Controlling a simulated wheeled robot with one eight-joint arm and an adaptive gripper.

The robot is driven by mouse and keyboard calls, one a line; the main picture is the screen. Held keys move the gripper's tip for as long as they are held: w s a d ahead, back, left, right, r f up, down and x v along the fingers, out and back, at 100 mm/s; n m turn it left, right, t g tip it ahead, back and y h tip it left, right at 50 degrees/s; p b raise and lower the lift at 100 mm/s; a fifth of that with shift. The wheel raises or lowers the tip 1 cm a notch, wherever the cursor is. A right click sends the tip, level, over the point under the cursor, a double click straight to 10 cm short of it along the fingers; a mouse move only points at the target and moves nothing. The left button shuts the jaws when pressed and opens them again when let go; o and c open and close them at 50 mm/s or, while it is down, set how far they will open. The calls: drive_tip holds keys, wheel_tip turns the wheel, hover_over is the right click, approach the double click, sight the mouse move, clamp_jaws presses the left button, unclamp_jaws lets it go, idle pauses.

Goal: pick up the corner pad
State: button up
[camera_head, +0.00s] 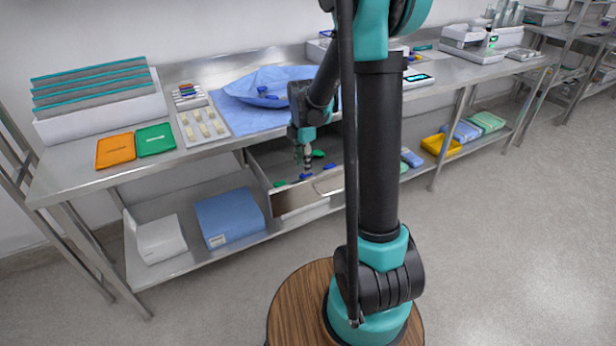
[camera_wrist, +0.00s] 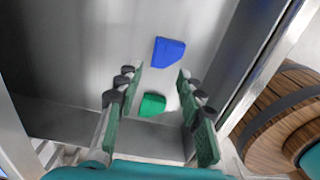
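The small pads lie in an open metal drawer (camera_head: 290,199) under the bench; I cannot tell which is the corner pad. In the wrist view a green pad (camera_wrist: 152,104) lies between the fingers of my gripper (camera_wrist: 157,82), and a blue pad (camera_wrist: 168,51) lies beyond it. My gripper is open with nothing in its grip, pointing down into the drawer. In the head view my gripper (camera_head: 304,165) is over the drawer. Around it are a green pad (camera_head: 318,153), another green pad (camera_head: 279,183) and blue pads (camera_head: 305,176). My arm hides part of the drawer.
The drawer walls stand close around my gripper. The bench above holds a blue cloth (camera_head: 268,84), a tray of small pieces (camera_head: 203,125), an orange card (camera_head: 115,150) and a green card (camera_head: 156,139). A blue box (camera_head: 230,217) stands on the lower shelf. The floor in front is clear.

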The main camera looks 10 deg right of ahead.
sight(303, 175)
drive_tip(key=shift+w+f, duration=0.15)
drive_tip(key=shift+f, duration=1)
drive_tip(key=shift+w+f, duration=0.15)
drive_tip(key=shift+f, duration=1)
drive_tip(key=shift+c, duration=0.3)
drive_tip(key=c, duration=0.8)
